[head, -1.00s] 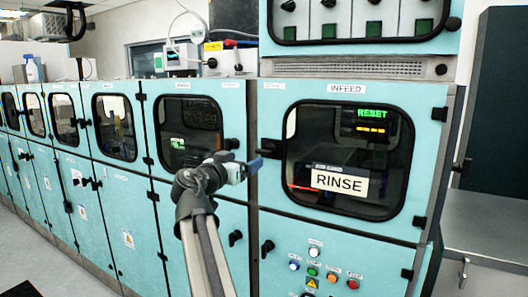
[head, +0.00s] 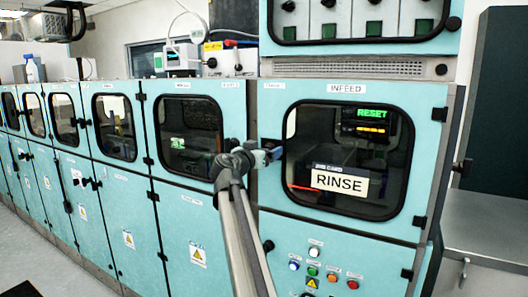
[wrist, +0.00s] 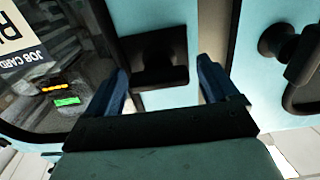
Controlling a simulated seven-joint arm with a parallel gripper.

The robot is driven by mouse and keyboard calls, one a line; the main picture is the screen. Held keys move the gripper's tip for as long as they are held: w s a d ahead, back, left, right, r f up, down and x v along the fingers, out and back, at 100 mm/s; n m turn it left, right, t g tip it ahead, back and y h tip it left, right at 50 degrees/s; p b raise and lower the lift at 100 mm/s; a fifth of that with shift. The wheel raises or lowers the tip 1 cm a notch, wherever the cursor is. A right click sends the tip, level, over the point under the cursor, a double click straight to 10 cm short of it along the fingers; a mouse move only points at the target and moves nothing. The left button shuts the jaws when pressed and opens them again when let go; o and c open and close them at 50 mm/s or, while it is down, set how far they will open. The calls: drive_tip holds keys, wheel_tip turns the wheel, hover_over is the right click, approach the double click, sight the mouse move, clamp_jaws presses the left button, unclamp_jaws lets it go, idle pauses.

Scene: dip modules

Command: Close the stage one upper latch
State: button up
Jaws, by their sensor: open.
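My gripper (head: 272,155) is at the left edge of the INFEED door, beside the seam with the door to its left. In the wrist view my gripper (wrist: 172,88) has its two blue fingers spread apart. A flat black latch-like block (wrist: 155,56) on the turquoise panel lies between and beyond the fingers; contact cannot be told. A round black knob (wrist: 278,42) sits on the neighbouring panel, right of the fingers in that upside-down view. In the head view my wrist covers this area, and the stage label is too small to read.
The INFEED window (head: 348,160) shows a RINSE card (head: 340,181) and is close to my fingers. The neighbouring upper window (head: 189,137) is to the left. Buttons (head: 313,271) and a lower black knob (head: 267,246) are below.

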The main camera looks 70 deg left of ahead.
drive_tip(key=shift+c, duration=0.2)
drive_tip(key=c, duration=0.9)
drive_tip(key=shift+n, duration=0.3)
drive_tip(key=n, duration=0.4)
drive_tip(key=shift+a, duration=0.1)
drive_tip(key=n, duration=0.5)
drive_tip(key=shift+s, duration=0.15)
drive_tip(key=n, duration=0.4)
drive_tip(key=shift+a+f, duration=0.1)
drive_tip(key=shift+f, duration=0.05)
drive_tip(key=shift+f+n, duration=0.1)
drive_tip(key=shift+n, duration=2)
